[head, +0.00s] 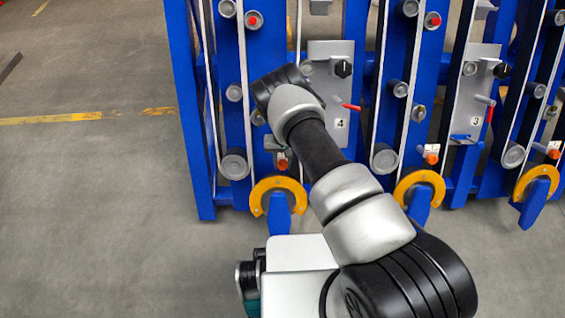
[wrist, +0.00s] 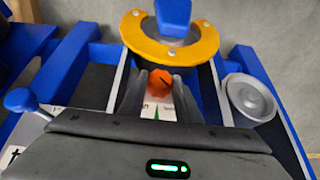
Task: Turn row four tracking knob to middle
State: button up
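The row four tracking knob is a small orange knob (head: 282,164) low on the row marked 4, left of my arm in the head view. In the wrist view the orange knob (wrist: 160,83) shows with a dark pointer mark, above a white label (wrist: 158,109) with a green part. My gripper (wrist: 160,88) has its two grey fingers on either side of the knob. The fingers stand apart, but I cannot tell whether they touch the knob. In the head view my gripper (head: 277,144) is just above the knob and partly hidden by my arm.
A yellow ring (head: 264,187) with a blue lever sits just below the knob. A grey roller (head: 234,165) is close by on the left. A panel marked 4 (head: 341,110) carries a black knob (head: 343,69) and a red-tipped lever (head: 350,106). Open floor lies left.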

jog(key=c, duration=0.4)
jog(key=shift+d, duration=0.1)
jog(key=m+y+b, duration=0.1)
jog(key=y+b, duration=0.1)
jog(key=m+y+b, duration=0.1)
jog(key=y, duration=0.1)
jog(key=shift+d+f+m+t+b, duration=0.25)
jog(key=shift+d+m+t+b, duration=0.05)
jog(key=shift+d+b, duration=0.05)
jog(key=shift+d+r+m+t+y+b, duration=0.15)
jog(key=shift+m+t+y+b, duration=0.25)
jog(key=shift+m+y+b, duration=0.8)
jog(key=shift+s+y+p, duration=0.1)
jog(key=shift+y+p, duration=0.35)
jog(key=shift+y, duration=0.05)
jog(key=o, duration=1)
jog(key=shift+o, duration=0.2)
